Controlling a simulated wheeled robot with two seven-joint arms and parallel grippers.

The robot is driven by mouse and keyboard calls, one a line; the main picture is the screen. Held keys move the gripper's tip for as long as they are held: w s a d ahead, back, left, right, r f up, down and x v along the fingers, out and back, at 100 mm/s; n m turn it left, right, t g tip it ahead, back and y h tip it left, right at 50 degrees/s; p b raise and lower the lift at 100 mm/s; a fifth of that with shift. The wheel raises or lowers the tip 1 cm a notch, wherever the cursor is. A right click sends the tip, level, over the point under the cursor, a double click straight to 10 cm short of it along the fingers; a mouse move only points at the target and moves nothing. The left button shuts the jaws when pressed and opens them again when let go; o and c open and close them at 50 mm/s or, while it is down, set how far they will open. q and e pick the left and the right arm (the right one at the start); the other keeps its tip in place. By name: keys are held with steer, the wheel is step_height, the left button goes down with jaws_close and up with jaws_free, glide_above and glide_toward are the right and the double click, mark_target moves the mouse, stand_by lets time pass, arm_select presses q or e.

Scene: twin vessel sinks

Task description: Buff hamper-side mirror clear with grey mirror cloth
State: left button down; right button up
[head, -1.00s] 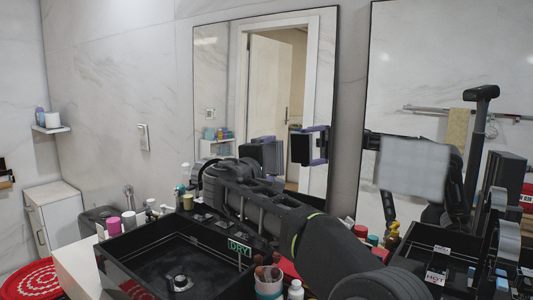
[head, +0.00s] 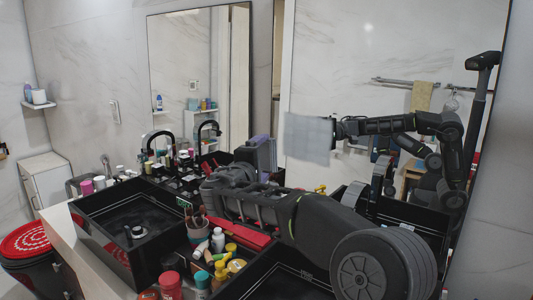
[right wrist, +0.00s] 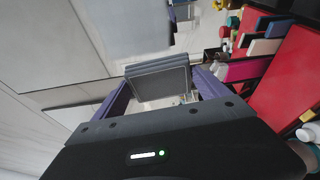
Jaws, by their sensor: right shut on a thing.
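The right-hand mirror (head: 385,60) has a square, pale grey cloudy patch (head: 310,138) near its left edge. The patch hides part of what the glass reflects there. My right gripper (head: 262,152) is in front of the gap between the two mirrors, left of and a little below the patch. In the right wrist view, its purple fingers are shut on a folded grey cloth (right wrist: 160,84), held clear of the counter. The wrist view does not show the cloth touching glass. My left gripper is not directly in view.
A second mirror (head: 195,60) hangs to the left. Black vessel sinks stand on the counter, one at left (head: 100,215). Bottles, a brush cup (head: 198,232) and a red item (head: 240,233) crowd below my right arm. A red-lidded bin (head: 30,240) stands at far left.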

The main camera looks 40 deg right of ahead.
mark_target(283, 147)
steer(key=shift+w, duration=0.1)
stand_by(0.3)
steer(key=shift+w+d+r+p, duration=0.15)
steer(key=shift+d+p, duration=0.25)
steer(key=shift+d, duration=0.25)
steer(key=shift+w+d+p, duration=0.2)
steer(key=shift+d+p, duration=0.15)
steer(key=shift+d, duration=0.35)
steer(key=shift+w+d+p, duration=0.2)
steer(key=shift+d+p, duration=0.1)
steer(key=shift+d, duration=0.4)
steer(key=shift+w+d+p, duration=0.2)
steer(key=shift+d+p, duration=0.15)
steer(key=shift+d, duration=0.35)
steer(key=shift+d+f, duration=0.15)
steer(key=shift+f, duration=0.1)
steer(key=shift+x, duration=1)
steer(key=shift+s, duration=0.25)
